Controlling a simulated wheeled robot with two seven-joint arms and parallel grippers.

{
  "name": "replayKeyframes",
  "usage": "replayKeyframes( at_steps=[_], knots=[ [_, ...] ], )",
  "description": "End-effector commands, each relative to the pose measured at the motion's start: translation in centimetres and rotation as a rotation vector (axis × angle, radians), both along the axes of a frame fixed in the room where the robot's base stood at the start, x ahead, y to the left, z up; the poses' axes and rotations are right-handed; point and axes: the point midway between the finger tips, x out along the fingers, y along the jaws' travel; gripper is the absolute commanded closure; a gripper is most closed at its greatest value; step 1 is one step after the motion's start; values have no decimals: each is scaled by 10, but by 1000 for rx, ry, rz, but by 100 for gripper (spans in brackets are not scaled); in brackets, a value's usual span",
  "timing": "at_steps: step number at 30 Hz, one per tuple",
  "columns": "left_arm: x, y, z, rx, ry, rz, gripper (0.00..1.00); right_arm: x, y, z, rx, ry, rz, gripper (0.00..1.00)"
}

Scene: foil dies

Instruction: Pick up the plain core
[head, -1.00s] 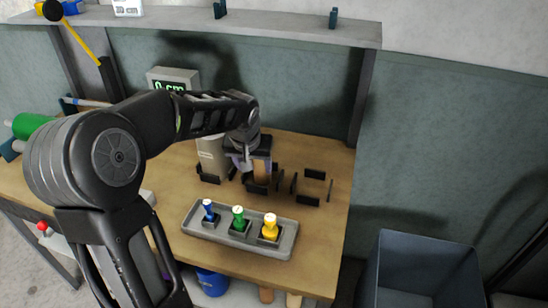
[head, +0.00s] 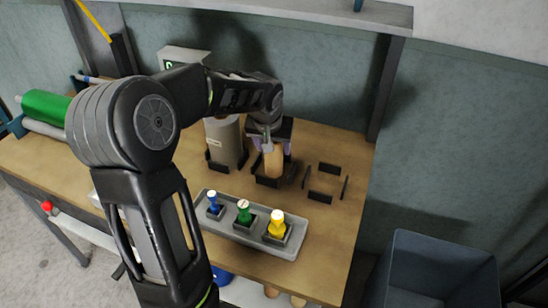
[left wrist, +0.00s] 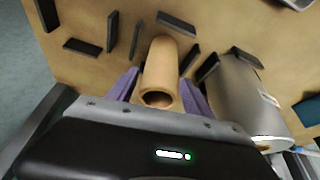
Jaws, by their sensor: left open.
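The plain core, a bare tan tube (head: 273,163), stands upright inside low black stops on the wooden bench. In the left wrist view the core (left wrist: 162,70) shows its open round end towards the camera. My left gripper (head: 271,148) is at the core, with purple finger pads on either side of it. In the left wrist view the pads are spread around the core's near end. The gripper is open; whether a pad touches the core I cannot tell. My right gripper is out of view.
A labelled grey cylinder (head: 224,143) stands close left of the core; it also shows in the left wrist view (left wrist: 243,98). Empty black stops (head: 323,168) are to the right. A grey tray (head: 205,229) with blue, green and yellow pieces lies in front. A grey bin (head: 440,245) is right.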

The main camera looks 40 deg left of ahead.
Motion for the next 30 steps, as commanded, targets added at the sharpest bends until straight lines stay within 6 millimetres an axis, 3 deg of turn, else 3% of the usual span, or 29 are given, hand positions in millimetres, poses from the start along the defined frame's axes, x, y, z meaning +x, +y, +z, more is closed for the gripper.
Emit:
replayKeyframes(
  at_steps=[10, 21, 30],
  knots=[
    [1, 1, -3, 0, 0, 1, 41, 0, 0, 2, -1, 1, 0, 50],
    [16, 8, -46, 0, 1, 0, 41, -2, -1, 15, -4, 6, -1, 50],
    [17, 9, -50, 0, -1, 1, 41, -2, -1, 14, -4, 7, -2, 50]
  ],
)
